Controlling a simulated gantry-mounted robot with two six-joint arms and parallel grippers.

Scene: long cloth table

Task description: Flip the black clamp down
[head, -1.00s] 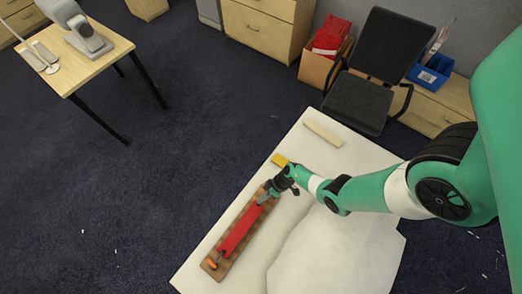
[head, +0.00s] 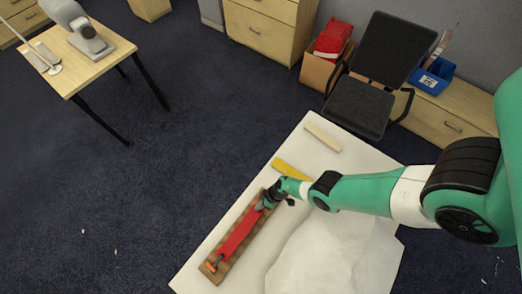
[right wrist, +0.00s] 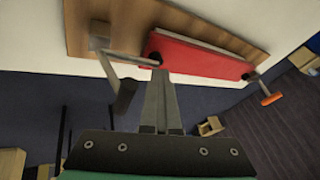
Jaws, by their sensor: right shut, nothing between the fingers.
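A wooden board (head: 213,266) lies on the white table with a long red piece (head: 238,231) along it. It also shows in the right wrist view, with the red piece (right wrist: 205,58). The black clamp (right wrist: 125,95) has a metal arm and a dark handle; it sits at the board's left end in the right wrist view, its handle sticking out past the board's edge. In the head view my right gripper mostly hides it. My right gripper (head: 268,203) is shut and empty; its fingertips (right wrist: 160,75) are just right of the black handle, by the red piece's end. My left gripper is out of view.
An orange-handled clamp (head: 212,267) is at the board's near end. A yellow object (head: 291,169) and a pale bar (head: 323,138) lie on the table's far part. White crumpled cloth (head: 330,255) lies right of the board. A chair (head: 365,80) stands behind the table.

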